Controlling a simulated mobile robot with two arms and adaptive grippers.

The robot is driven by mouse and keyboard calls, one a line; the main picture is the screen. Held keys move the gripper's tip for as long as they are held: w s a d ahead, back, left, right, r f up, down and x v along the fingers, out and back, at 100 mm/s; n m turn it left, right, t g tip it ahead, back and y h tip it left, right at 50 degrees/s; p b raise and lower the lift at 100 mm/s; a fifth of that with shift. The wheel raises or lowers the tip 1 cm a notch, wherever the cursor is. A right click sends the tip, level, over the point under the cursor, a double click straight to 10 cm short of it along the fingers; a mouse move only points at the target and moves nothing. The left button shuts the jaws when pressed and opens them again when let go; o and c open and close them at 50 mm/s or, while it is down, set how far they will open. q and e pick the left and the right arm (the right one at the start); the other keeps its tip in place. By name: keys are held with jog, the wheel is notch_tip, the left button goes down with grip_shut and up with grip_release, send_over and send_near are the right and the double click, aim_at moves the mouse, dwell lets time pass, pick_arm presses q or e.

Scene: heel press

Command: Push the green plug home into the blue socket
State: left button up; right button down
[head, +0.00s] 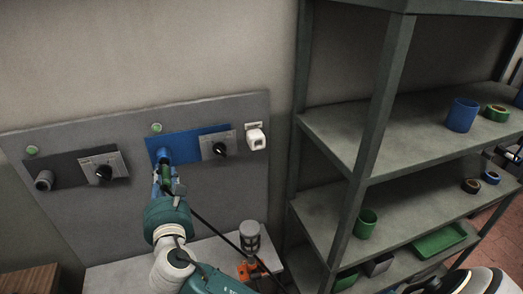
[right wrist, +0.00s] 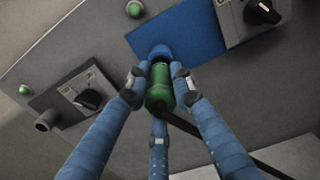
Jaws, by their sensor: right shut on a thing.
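The green plug (right wrist: 159,88) is between the blue fingers of my right gripper (right wrist: 156,80), which is shut on it. The plug also shows in the head view (head: 166,174), partly covered by the fingers. A black cable runs from its rear, down and to the right. The blue socket (right wrist: 161,52) sticks out of a blue plate and is right in front of the plug's far end, in line with it; it also shows in the head view (head: 163,155). I cannot tell how deep the plug sits in it. My left gripper is not in view.
The grey wall board (head: 90,225) also carries a grey socket (head: 44,180), two black knobs and green buttons. A white outlet box (head: 255,138) is at its right. A grey-topped cylinder (head: 250,236) and an orange object (head: 249,269) stand below. Shelves (head: 340,130) fill the right side.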

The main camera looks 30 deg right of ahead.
aim_at(164, 170)
jog(key=shift+x, duration=1.5)
jog(key=c, duration=1.4)
grip_release()
jog(key=shift+w, duration=0.15)
